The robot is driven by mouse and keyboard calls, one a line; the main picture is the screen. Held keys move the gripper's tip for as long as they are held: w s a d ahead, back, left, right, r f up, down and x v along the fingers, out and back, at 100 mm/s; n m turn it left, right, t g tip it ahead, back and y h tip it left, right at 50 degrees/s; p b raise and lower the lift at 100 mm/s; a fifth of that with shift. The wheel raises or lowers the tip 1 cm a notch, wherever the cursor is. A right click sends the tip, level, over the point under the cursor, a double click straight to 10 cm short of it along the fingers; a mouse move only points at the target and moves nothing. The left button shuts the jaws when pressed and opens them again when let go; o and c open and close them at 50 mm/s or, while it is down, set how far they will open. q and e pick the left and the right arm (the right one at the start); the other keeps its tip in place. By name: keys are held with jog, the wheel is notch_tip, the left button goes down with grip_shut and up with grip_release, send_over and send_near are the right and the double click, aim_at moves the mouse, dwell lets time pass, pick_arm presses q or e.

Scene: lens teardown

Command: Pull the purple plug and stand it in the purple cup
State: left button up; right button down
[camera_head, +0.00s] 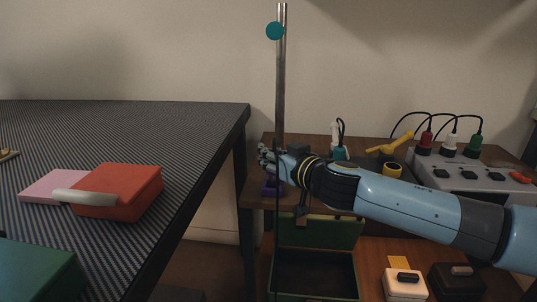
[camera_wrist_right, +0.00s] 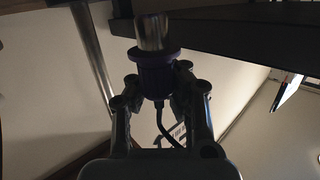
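The purple plug (camera_wrist_right: 157,72) shows in the right wrist view, with a purple body, a silver metal end and a dark cable. My right gripper (camera_wrist_right: 157,80) has its fingers on either side of the purple body and appears shut on it. In the head view my right gripper (camera_head: 268,157) is above the left end of the brown shelf. A small purple shape (camera_head: 270,188), seemingly the purple cup, is just below it, partly hidden by a thin dark upright. The plug cannot be made out clearly in the head view. My left gripper is out of view.
A grey panel (camera_head: 465,178) with red, white and green plugs stands at right. A teal cup (camera_head: 340,153) and a yellow cup (camera_head: 392,170) are on the brown shelf (camera_head: 255,195). A metal pole (camera_head: 281,80) rises behind my gripper. A green open box (camera_head: 315,275) is below.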

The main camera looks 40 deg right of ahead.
pick_arm(q)
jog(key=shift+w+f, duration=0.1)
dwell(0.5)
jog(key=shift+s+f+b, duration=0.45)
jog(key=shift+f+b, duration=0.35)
jog(key=shift+b, duration=0.05)
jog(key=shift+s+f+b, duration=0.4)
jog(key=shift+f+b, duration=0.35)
jog(key=shift+b, duration=0.05)
pick_arm(e)
jog(key=shift+f, duration=1.45)
jog(key=c, duration=1.3)
grip_release()
jog(key=shift+c, duration=0.2)
jog(key=v, duration=1.2)
